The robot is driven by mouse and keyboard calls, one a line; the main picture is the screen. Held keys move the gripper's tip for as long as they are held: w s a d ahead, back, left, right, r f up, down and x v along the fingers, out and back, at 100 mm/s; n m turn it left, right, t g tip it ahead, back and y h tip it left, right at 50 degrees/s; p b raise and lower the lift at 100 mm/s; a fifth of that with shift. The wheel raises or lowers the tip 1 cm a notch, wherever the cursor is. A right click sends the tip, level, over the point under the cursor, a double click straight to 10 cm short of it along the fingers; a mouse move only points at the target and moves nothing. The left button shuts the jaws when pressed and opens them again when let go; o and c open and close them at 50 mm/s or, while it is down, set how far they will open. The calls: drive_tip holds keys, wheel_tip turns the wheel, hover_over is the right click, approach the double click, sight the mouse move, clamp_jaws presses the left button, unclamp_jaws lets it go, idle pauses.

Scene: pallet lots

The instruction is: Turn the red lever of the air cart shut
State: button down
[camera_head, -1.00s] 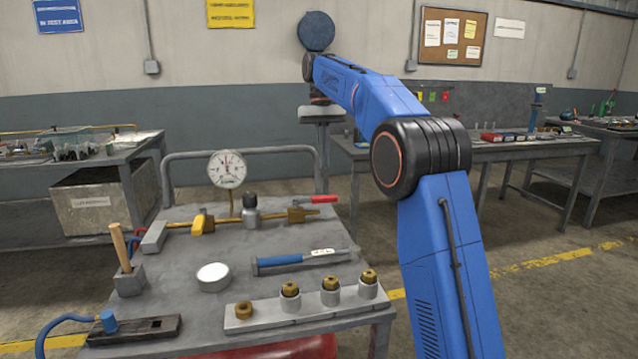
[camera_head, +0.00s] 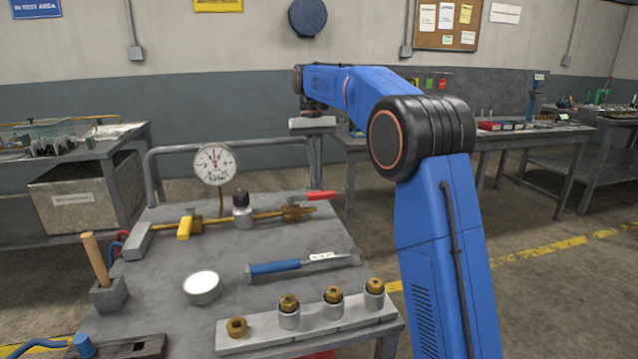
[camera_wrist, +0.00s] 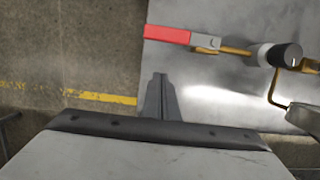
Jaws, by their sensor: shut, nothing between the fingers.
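The red lever (camera_head: 321,195) sits at the right end of the brass pipe (camera_head: 268,215) on the grey air cart (camera_head: 225,262). It points right, roughly in line with the pipe. In the wrist view the red lever (camera_wrist: 167,35) is above the fingertips in the picture, with a grey piece joining it to the pipe. My gripper (camera_wrist: 160,78) is shut and empty, with a visible gap in the picture between its tips and the lever. In the head view my wrist end is above the cart's back right corner; the fingers are not clear there.
A pressure gauge (camera_head: 215,163), a yellow handle (camera_head: 184,228) and a grey-black knob (camera_head: 242,200) are along the pipe. A cart rail (camera_head: 270,142) runs behind. A blue-handled tool (camera_head: 300,263), a white round dish (camera_head: 202,287) and brass fittings (camera_head: 333,294) occupy the cart's front.

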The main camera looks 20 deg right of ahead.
sight(311, 199)
drive_tip(key=x, duration=0.3)
drive_tip(key=shift+s+f, duration=0.1)
drive_tip(key=shift+s+r, duration=0.2)
drive_tip(key=shift+s, duration=1.75)
drive_tip(key=shift+s, duration=0.1)
